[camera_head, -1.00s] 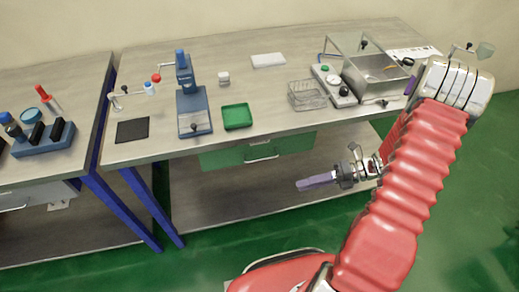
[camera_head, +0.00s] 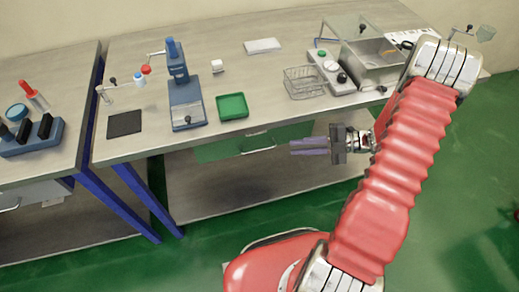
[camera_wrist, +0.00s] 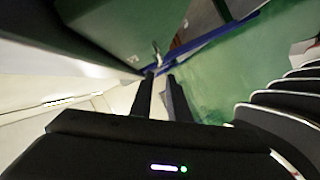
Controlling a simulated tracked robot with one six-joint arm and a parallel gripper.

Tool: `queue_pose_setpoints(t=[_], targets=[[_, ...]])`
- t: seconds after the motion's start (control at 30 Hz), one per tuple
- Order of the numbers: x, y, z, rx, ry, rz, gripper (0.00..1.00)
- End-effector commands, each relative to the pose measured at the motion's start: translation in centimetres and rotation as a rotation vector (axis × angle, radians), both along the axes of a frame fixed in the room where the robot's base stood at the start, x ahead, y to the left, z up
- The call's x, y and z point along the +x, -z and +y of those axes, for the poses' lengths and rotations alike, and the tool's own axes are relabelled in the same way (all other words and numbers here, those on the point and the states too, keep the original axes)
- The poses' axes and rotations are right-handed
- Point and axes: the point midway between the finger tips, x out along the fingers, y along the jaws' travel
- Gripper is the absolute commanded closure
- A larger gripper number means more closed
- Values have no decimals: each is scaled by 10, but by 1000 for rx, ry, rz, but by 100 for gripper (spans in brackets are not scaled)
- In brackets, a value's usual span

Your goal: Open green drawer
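The green drawer (camera_head: 222,150) sits under the tabletop of the main bench, below the green tray, and its front looks shut. Its light metal handle (camera_head: 262,149) runs across the front. My gripper (camera_head: 293,147) is to the right of the handle in the head view, with two purple-grey fingers apart, empty and pointing left. In the wrist view a green panel (camera_wrist: 120,30), likely the drawer front, fills the upper left. A small bright handle piece (camera_wrist: 157,48) shows just beyond the open fingertips (camera_wrist: 159,77). I see no contact with the handle.
The bench top (camera_head: 262,75) carries a green tray (camera_head: 232,106), a blue press (camera_head: 185,95), a wire basket (camera_head: 304,83) and a metal box (camera_head: 375,68). A lower shelf (camera_head: 240,184) lies beneath the drawer. Green floor is clear in front.

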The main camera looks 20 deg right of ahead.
Motion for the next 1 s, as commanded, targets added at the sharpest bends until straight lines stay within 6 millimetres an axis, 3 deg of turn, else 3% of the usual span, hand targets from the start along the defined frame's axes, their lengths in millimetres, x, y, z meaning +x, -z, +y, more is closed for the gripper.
queue_pose_setpoints(t=[0.27,1.0], targets=[[4,2,12,1,-3,0,84],[38,26,108,-1,-3,0,84]])
